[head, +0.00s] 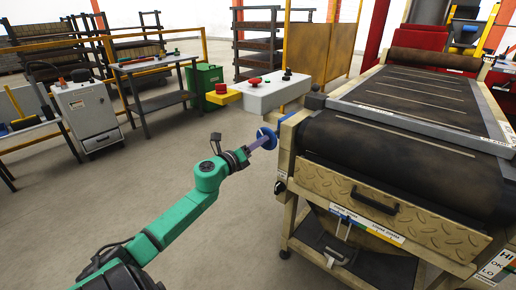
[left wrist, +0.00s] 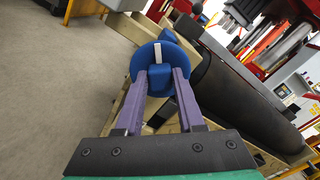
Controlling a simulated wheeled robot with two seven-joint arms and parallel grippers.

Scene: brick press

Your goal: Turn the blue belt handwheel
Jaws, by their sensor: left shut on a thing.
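The blue belt handwheel (head: 267,138) sits at the left side of the belt conveyor (head: 340,150), near its front corner. My left gripper (head: 262,141) reaches it from the left, with its fingers at the wheel. In the left wrist view the blue handwheel (left wrist: 146,62) shows as a disc with a white mark, and a blue part at its middle lies between the purple fingertips of my left gripper (left wrist: 160,78). The left gripper is shut on this part of the wheel. The fingertips hide some of the wheel's face. My right gripper is in neither view.
A white control box with a red button (head: 254,81) stands just behind the handwheel. A black handle (head: 375,201) juts from the conveyor's front panel. A green bin (head: 204,84) and a workbench (head: 152,66) stand further back. The floor left of the conveyor is clear.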

